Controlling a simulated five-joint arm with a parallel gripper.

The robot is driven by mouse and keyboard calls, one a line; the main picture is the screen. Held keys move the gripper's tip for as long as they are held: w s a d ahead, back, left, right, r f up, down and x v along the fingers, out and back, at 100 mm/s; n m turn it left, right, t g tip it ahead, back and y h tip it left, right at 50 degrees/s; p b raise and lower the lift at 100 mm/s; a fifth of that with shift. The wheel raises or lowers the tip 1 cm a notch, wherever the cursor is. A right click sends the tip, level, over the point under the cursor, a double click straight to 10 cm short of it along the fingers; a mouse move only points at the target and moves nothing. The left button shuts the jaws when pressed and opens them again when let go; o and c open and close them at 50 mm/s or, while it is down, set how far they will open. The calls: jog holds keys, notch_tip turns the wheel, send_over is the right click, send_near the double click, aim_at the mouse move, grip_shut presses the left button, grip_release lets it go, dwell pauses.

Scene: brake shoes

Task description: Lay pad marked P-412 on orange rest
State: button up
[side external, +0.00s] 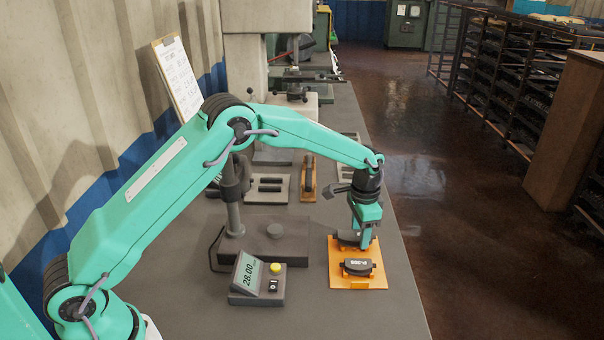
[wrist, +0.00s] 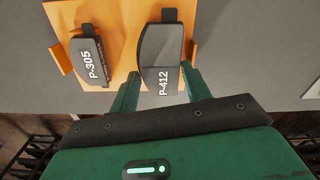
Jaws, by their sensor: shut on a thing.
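The orange rest (side external: 339,255) is a flat plate with small raised edge tabs near the bench's right edge; it also shows in the wrist view (wrist: 122,62). A dark pad marked P-305 (wrist: 89,62) lies on it, towards the near side in the side view (side external: 358,268). My gripper (wrist: 160,78) is shut on the pad marked P-412 (wrist: 160,47), with a finger on each side of its lettered end. This pad is over the rest, beside P-305 and apart from it. I cannot tell whether P-412 touches the rest.
A gauge stand on a grey base (side external: 262,242) and a display box (side external: 257,283) reading 28.00 stand left of the rest. Trays with dark pads (side external: 268,189) and a brown block (side external: 308,178) lie farther back.

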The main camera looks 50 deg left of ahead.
jog(key=shift+f, duration=0.35)
dwell(0.3)
jog(key=o, duration=1.3)
jog(key=shift+o, duration=0.2)
jog(key=shift+r, duration=3.95)
